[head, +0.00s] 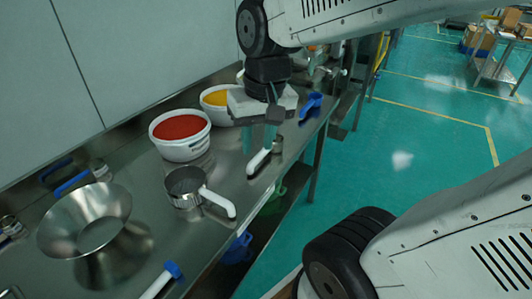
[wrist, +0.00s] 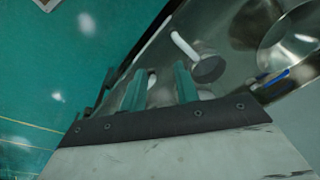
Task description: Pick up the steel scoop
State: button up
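The steel scoop (head: 277,144), with a small metal end and a white handle, lies near the front edge of the steel bench in the head view. My gripper (head: 261,137) points down just above and behind it, with green fingers. In the wrist view my gripper (wrist: 160,88) shows two fingers apart, with a gap between them. A small white piece, seemingly the scoop's handle (wrist: 152,78), shows between the fingers, mostly hidden. I cannot tell whether the fingers touch it.
A round steel pan (head: 184,200) with a white handle stands to the left. A steel funnel (head: 60,228) is farther left. Tubs of red (head: 180,150) and yellow (head: 204,100) material stand at the back. A blue-ended tool (head: 310,104) lies right of the gripper. Floor beyond the bench is open.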

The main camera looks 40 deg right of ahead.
jog(key=w+d+f+m, duration=0.5)
jog(key=w+d+f, duration=0.1)
jog(key=w, duration=0.5)
jog(key=m, duration=0.6)
send_over(261, 154)
notch_tip(261, 154, down, 11)
jog(key=shift+t, duration=0.3)
notch_tip(261, 154, down, 8)
jog(key=shift+w+r, duration=0.1)
jog(key=shift+r, duration=0.15)
jog(key=shift+f, duration=0.25)
grip_shut()
